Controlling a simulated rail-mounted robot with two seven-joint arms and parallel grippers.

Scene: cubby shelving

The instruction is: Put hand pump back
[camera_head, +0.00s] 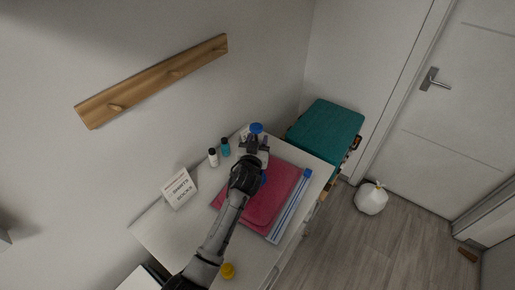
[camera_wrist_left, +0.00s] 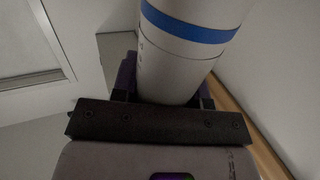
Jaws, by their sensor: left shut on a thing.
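In the left wrist view, a white cylinder with a blue band (camera_wrist_left: 185,55), which I take to be the hand pump, stands between the fingers of my left gripper (camera_wrist_left: 165,98). In the head view, my left gripper (camera_head: 256,148) is over the far end of the white cabinet top (camera_head: 160,229), shut on the pump. A blue cap (camera_head: 257,128) shows just beyond the fingers, and a little white shows beside them. The arm and gripper hide most of the pump, and I cannot tell whether it touches the surface. My right gripper is in neither view.
A red folded item (camera_head: 272,205) lies beneath my arm, beside a blue-and-white striped item (camera_head: 290,208). A white bottle (camera_head: 213,157), a teal bottle (camera_head: 225,147) and a sign (camera_head: 180,189) stand along the wall. A teal case (camera_head: 326,128) is beyond the cabinet; a white bag (camera_head: 371,198) is on the floor.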

